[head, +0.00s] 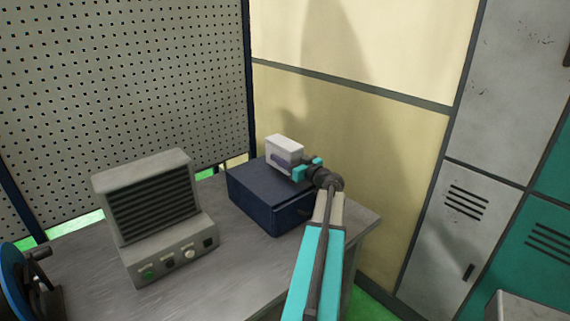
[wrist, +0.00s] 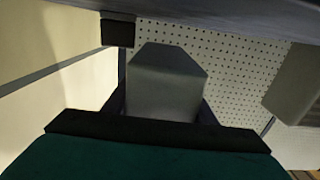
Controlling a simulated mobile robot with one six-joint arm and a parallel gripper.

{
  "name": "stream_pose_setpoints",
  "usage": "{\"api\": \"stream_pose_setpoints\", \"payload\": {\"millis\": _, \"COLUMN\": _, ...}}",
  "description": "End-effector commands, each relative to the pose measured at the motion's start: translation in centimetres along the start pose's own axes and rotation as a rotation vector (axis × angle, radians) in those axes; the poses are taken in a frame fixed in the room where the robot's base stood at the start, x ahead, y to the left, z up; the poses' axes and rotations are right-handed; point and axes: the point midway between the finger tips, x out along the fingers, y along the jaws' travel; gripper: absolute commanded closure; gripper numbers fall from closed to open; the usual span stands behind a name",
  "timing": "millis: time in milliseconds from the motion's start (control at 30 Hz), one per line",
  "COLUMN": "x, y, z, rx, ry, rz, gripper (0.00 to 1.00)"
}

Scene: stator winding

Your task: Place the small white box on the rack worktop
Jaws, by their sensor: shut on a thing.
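The small white box (head: 285,146) is at the far end of my arm in the head view, with a darker band on its near side. My gripper (head: 297,166) is shut on it, with teal parts beside the box. The box is at or just above the top of a dark blue case (head: 262,205); I cannot tell if they touch. In the wrist view the box (wrist: 165,85) shows as a grey block between the dark fingers. The grey worktop (head: 228,260) carries the blue case.
A grey louvred unit with knobs (head: 155,215) stands on the worktop left of the case. A blue reel (head: 15,285) is at the lower left. A perforated panel (head: 120,80) and a cream wall (head: 350,125) stand behind. Lockers (head: 455,225) are at right.

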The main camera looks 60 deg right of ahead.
Motion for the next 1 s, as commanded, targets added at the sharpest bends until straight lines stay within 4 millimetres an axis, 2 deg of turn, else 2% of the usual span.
{"api": "stream_pose_setpoints", "payload": {"millis": 367, "x": 0.0, "y": 0.1, "z": 0.2, "rx": 0.0, "ry": 0.001, "rz": 0.001, "gripper": 0.8}}
{"api": "stream_pose_setpoints", "payload": {"millis": 800, "x": -0.1, "y": 0.1, "z": 3.4, "rx": 0.002, "ry": 0.001, "rz": 0.001, "gripper": 0.8}}
{"api": "stream_pose_setpoints", "payload": {"millis": 1000, "x": -0.1, "y": 0.1, "z": 3.7, "rx": 0.0, "ry": 0.002, "rz": 0.002, "gripper": 0.8}}
